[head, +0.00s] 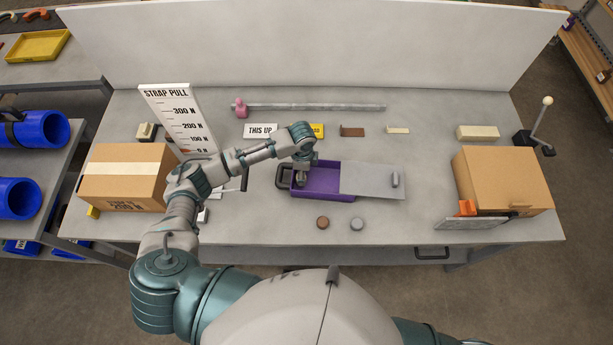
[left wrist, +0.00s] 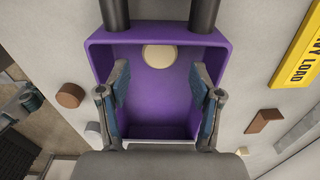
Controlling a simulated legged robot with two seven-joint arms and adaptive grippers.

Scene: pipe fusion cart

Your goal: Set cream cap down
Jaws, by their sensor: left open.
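The cream cap (left wrist: 159,56) is a pale round disc. It lies inside the purple box (left wrist: 240,40), close to one end wall, in the left wrist view. In the head view I cannot make it out, as my left gripper covers that end of the box (head: 330,197). My left gripper (left wrist: 160,88) is open over the box interior, with nothing between its fingers; the cap shows beyond the fingertips, apart from both. In the head view the left gripper (head: 301,180) reaches down into the left part of the box. My right gripper is out of view.
A grey lid (head: 365,180) covers the box's right side. A brown cap (head: 322,222) and a grey cap (head: 357,224) lie in front. Cardboard boxes stand left (head: 125,180) and right (head: 505,180). The strap pull board (head: 180,120) stands behind my left arm.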

